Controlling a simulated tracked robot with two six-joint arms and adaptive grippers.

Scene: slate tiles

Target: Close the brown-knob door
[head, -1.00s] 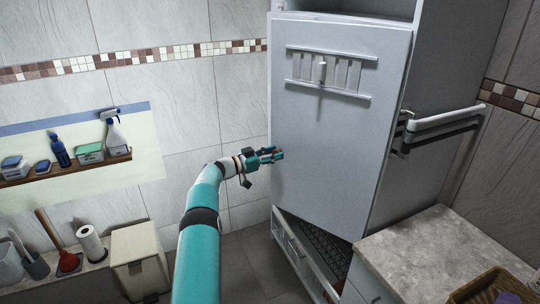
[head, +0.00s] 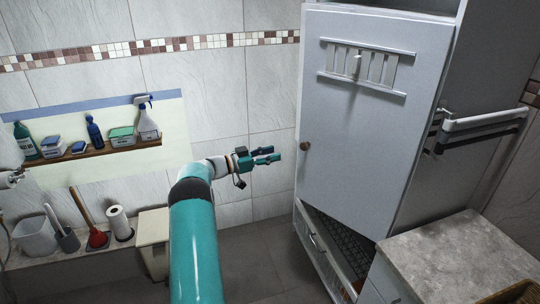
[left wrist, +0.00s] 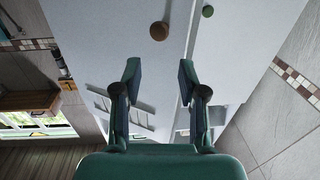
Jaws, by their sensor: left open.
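The brown knob (head: 305,146) sits near the left edge of a tall white cabinet door (head: 350,130). A slatted rack (head: 365,67) is on the door's upper part. I cannot tell exactly how far the door stands open. My left gripper (head: 275,154) is open and empty, left of the knob and apart from it in the picture. In the left wrist view, the brown knob (left wrist: 159,30) shows beyond the open fingers (left wrist: 158,70), with the door edge to its right. A green knob (left wrist: 207,11) is on a pale panel past that edge. My right gripper is not in view.
A low drawer front (head: 315,245) with a handle is below the door, a dark grid behind it. A stone-topped counter (head: 460,250) stands at the right, below a white rail (head: 485,119). A shelf of bottles (head: 95,150) is at the left. Floor shows between.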

